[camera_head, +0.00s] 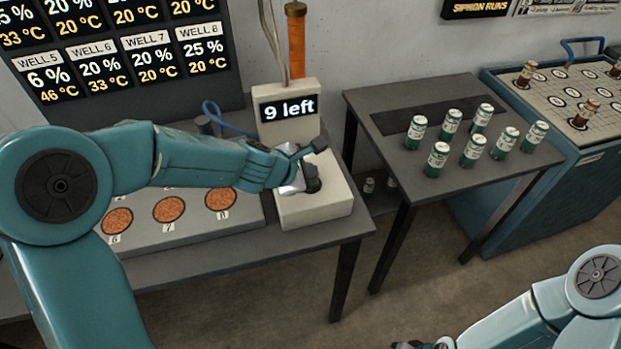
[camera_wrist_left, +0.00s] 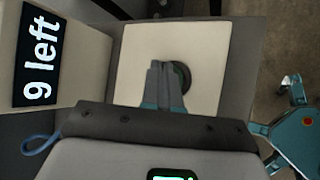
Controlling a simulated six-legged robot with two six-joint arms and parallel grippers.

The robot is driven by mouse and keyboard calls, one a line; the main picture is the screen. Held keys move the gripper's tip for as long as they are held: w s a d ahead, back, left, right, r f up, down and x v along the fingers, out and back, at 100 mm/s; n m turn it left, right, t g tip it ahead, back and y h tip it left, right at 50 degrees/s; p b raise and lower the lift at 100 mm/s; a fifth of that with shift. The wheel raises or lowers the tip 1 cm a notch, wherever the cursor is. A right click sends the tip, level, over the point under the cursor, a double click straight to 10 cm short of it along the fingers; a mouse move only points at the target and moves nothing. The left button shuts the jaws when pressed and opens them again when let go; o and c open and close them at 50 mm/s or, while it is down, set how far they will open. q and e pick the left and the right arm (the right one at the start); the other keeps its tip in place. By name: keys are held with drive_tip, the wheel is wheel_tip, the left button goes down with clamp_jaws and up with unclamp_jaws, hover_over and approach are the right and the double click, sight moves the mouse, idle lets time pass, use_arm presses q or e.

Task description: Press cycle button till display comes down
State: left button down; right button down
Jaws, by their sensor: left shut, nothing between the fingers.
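The display (camera_head: 289,108) on the cream box reads "9 left"; it also shows in the left wrist view (camera_wrist_left: 40,57). Below it is a cream button housing (camera_head: 320,208) with a dark round button (camera_head: 314,184), which also shows in the left wrist view (camera_wrist_left: 182,78). My left gripper (camera_head: 303,170) is shut and empty, with its fingertips at the button. In the left wrist view its fingers (camera_wrist_left: 160,75) cover the button's left part. I cannot tell whether they touch it. My right gripper (camera_head: 412,345) is only partly in view at the bottom edge.
A grey panel with round wells (camera_head: 168,209) lies left of the housing. A wall board (camera_head: 110,50) lists well percentages and temperatures. Several green-and-white canisters (camera_head: 473,150) stand on a dark table (camera_head: 400,180) to the right. Beyond it is a teal cabinet (camera_head: 560,190). Open floor lies in front.

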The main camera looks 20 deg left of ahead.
use_arm(q)
drive_tip(key=shift+f+b, duration=0.6)
drive_tip(key=shift+f, duration=0.05)
idle(0.5)
drive_tip(key=shift+r, duration=0.15)
drive_tip(key=shift+r+p, duration=0.9)
drive_tip(key=shift+p, duration=0.15)
wheel_tip(320, 180, up, 5)
drive_tip(key=p, duration=0.5)
drive_tip(key=shift+r, duration=0.1)
drive_tip(key=shift+s, duration=0.15)
idle(0.4)
